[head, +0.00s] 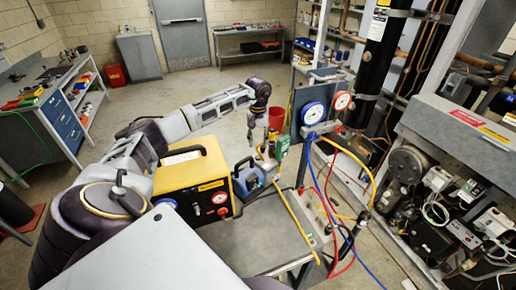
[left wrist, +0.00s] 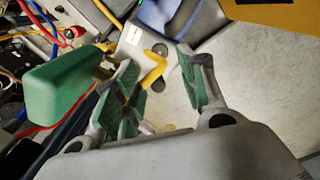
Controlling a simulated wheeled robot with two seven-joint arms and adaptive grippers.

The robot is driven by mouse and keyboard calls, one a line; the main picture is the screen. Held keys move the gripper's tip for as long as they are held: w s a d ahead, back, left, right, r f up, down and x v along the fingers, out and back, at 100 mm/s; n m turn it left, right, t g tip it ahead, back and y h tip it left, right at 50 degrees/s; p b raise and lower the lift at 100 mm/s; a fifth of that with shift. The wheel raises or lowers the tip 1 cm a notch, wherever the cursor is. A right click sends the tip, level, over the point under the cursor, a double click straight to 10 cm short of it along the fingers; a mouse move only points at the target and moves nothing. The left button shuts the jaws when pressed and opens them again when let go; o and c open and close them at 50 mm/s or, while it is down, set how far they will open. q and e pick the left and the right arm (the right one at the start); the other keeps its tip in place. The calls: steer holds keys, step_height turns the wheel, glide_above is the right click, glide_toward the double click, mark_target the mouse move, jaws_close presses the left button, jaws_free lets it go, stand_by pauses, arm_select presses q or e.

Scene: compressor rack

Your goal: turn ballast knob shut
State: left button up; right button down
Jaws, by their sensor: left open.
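The vacuum pump (head: 247,181), blue and grey with a dark handle, stands on the grey cart beside the yellow machine. In the left wrist view a pale grey housing (left wrist: 133,38) with dark round spots shows beyond the fingers. A bent yellow piece (left wrist: 153,72) shows between the fingertips; I cannot tell whether it is the ballast knob or a fitting. I cannot pick out the knob for certain in the head view. My left gripper (head: 262,136) points down above the pump area, its green-padded fingers (left wrist: 160,88) apart and empty. My right gripper is out of view.
A green device (head: 282,147) hangs close by and also shows in the left wrist view (left wrist: 68,84). Blue and red gauges (head: 314,113) with coloured hoses stand to its right. The yellow machine (head: 190,172) stands left of the pump. Open floor lies behind.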

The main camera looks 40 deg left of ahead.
arm_select(q)
steer(key=b, duration=0.3)
glide_above(258, 157)
steer(key=shift+f, duration=2.55)
steer(key=shift+f+b, duration=0.75)
steer(key=shift+f, duration=1.65)
steer(key=shift+d+r+p, duration=0.15)
steer(key=shift+r+p, duration=0.1)
steer(key=shift+p, duration=0.1)
steer(key=shift+s+r+n+p, duration=0.1)
steer(key=shift+n+p, duration=0.3)
steer(key=shift+n, duration=1.6)
steer(key=shift+r, duration=0.15)
steer(key=shift+r+n, duration=0.1)
steer(key=shift+n, duration=0.3)
steer(key=shift+w+r, duration=0.15)
steer(key=shift+w, duration=0.1)
